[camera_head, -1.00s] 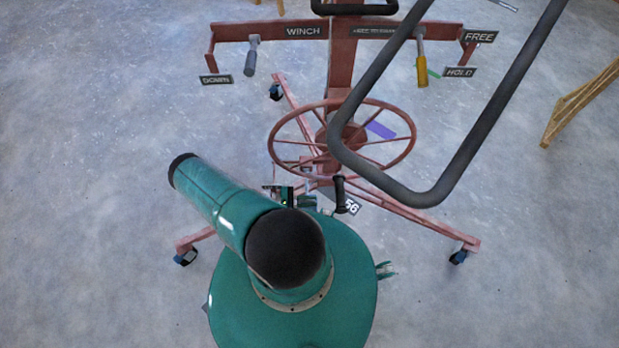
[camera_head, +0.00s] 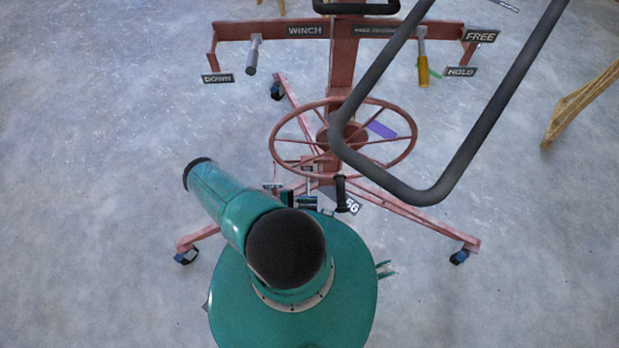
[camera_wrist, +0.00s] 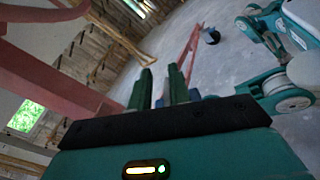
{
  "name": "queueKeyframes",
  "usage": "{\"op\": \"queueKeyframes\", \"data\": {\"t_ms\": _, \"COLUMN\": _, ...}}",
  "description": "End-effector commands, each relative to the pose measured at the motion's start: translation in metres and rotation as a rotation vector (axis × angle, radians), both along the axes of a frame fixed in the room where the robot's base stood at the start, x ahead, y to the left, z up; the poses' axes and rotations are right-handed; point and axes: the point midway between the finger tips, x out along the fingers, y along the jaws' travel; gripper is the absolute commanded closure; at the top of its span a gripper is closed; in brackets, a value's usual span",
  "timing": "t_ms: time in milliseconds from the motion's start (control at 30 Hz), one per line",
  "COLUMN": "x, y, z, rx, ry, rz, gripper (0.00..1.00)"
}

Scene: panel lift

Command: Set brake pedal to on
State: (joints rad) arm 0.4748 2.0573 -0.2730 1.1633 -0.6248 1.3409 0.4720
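The red panel lift (camera_head: 342,70) stands ahead of me on the floor, with a spoked wheel (camera_head: 343,138) above its base. I cannot clearly make out the brake pedal; small parts and a dark label (camera_head: 272,186) show low at the lift's base, partly hidden by my arm. In the wrist view my gripper (camera_wrist: 163,82) has two dark green fingers, apart with a gap between them and nothing visibly held. A red leg (camera_wrist: 189,52) of the lift lies beyond the fingertips, ending in a dark caster (camera_wrist: 211,36). A bluish part behind the fingers is unclear.
A winch lever (camera_head: 253,54) with a grey handle hangs at left, and a yellow-handled lever (camera_head: 422,66) at right by the FREE and HOLD labels. A dark tubular frame (camera_head: 440,190) crosses the right side. A wooden trestle (camera_head: 580,100) stands right. Floor at left is clear.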

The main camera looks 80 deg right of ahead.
Motion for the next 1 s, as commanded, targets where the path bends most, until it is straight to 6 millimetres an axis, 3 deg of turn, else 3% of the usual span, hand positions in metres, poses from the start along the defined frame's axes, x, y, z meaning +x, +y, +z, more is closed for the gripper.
{"op": "queueKeyframes", "data": {"t_ms": 333, "x": -0.002, "y": -0.001, "z": 0.001, "rx": 0.001, "ry": 0.005, "rz": 0.002, "gripper": 0.69}}
{"op": "queueKeyframes", "data": {"t_ms": 467, "x": 0.007, "y": 0.002, "z": 0.001, "rx": 0.0, "ry": 0.006, "rz": 0.002, "gripper": 0.69}}
{"op": "queueKeyframes", "data": {"t_ms": 1000, "x": 0.103, "y": 0.031, "z": 0.001, "rx": 0.003, "ry": 0.001, "rz": -0.003, "gripper": 0.69}}
